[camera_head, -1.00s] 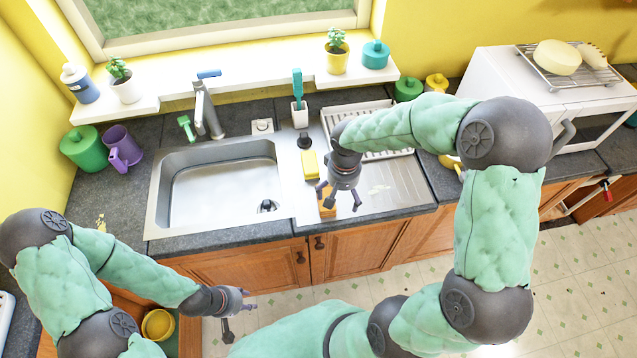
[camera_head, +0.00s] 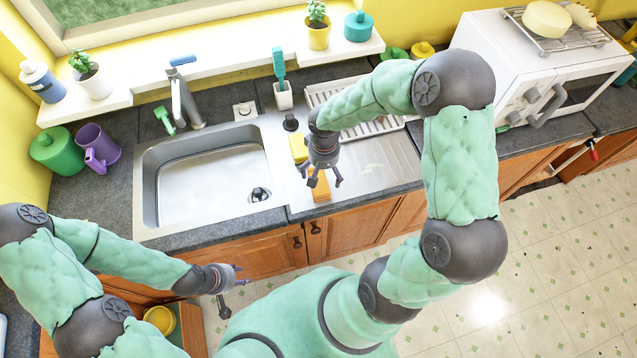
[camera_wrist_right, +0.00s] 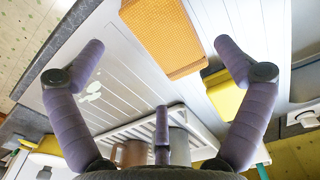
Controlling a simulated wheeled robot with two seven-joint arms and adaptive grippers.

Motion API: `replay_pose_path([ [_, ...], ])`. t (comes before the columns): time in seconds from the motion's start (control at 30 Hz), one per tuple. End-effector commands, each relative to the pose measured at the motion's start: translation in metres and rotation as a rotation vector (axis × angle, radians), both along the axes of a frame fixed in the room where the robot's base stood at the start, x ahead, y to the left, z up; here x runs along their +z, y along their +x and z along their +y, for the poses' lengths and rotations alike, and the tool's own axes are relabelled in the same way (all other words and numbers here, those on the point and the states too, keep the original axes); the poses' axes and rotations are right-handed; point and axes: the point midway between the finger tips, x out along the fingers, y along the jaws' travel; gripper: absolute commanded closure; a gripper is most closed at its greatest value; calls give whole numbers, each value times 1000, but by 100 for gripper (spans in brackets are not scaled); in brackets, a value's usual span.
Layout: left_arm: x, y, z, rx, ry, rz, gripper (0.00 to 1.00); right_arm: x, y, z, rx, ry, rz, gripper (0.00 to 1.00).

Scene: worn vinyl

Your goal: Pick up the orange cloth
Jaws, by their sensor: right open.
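The orange cloth (camera_wrist_right: 163,35) lies flat on the ridged drainboard, at the top of the right wrist view. In the head view it shows as a small orange patch (camera_head: 321,188) near the counter's front edge, partly hidden by my right gripper. My right gripper (camera_head: 322,179) hangs above it with its fingers spread, open and empty. In the wrist view the cloth lies between and beyond the purple fingertips (camera_wrist_right: 160,53), apart from them as far as I can tell. My left gripper (camera_head: 236,284) is open and empty, in front of the cabinets, low at the left.
A yellow sponge (camera_wrist_right: 226,93) lies close beside the cloth. The sink (camera_head: 207,185) is to the left, and a white dish rack (camera_head: 352,115) stands behind. A brush holder (camera_head: 283,96) is behind the sponge. A white microwave (camera_head: 530,65) stands to the right.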

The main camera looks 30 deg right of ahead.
Motion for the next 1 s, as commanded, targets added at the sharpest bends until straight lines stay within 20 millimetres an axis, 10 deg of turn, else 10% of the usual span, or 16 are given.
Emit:
replay_pose_path([
  [0.53,-5,0,0,0,0,0,60,-44,3,4,0,0,1,0],
  [0.73,-5,0,0,0,0,0,60,-43,3,4,1,0,1,52],
  [1.0,-5,0,0,0,0,0,60,-44,2,4,1,1,2,53],
])
